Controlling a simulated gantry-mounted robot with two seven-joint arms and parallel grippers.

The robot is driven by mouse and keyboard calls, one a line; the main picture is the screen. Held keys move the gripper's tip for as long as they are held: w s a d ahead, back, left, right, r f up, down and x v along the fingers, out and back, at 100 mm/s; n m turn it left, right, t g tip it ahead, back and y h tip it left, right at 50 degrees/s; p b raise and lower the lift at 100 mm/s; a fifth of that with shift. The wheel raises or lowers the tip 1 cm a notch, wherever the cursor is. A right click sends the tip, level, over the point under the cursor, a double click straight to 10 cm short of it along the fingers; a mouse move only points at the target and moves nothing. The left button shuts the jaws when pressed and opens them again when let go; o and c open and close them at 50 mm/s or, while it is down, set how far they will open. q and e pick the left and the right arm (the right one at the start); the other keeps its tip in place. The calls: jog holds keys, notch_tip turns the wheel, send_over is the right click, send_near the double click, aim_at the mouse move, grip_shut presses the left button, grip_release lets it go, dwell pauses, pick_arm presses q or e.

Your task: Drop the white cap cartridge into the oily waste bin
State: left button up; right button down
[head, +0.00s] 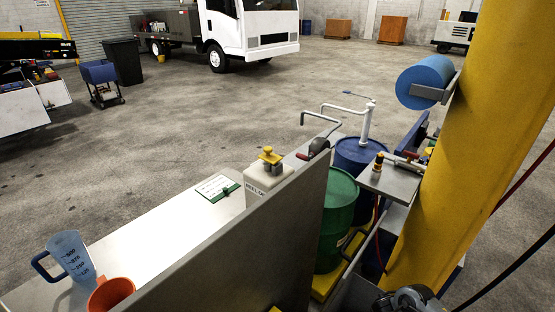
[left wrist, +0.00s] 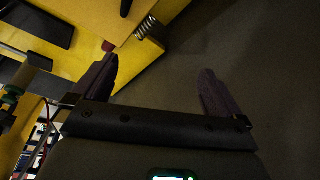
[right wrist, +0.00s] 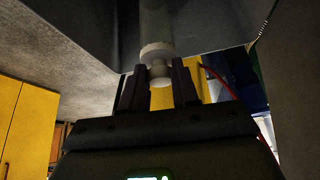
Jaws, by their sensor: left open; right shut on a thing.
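My right gripper (right wrist: 160,67) is shut on a pale cylinder with a white collar and white rounded end, which looks like the white cap cartridge (right wrist: 157,48). The cartridge extends away from the fingers, up to the top edge of the right wrist view. My left gripper (left wrist: 158,68) is open with nothing between its fingers, near yellow surfaces. I cannot make out which container is the oily waste bin; a dark bin (head: 122,62) stands far back at left, without a readable label.
A green drum (head: 337,215), blue drum (head: 356,155) and yellow column (head: 455,130) crowd the right side.

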jog(key=shift+f+b, duration=1.45)
jog(key=shift+b, duration=0.25)
jog(key=c, duration=0.8)
grip_release()
jog(key=p+v, duration=0.7)
jog(key=v, duration=0.4)
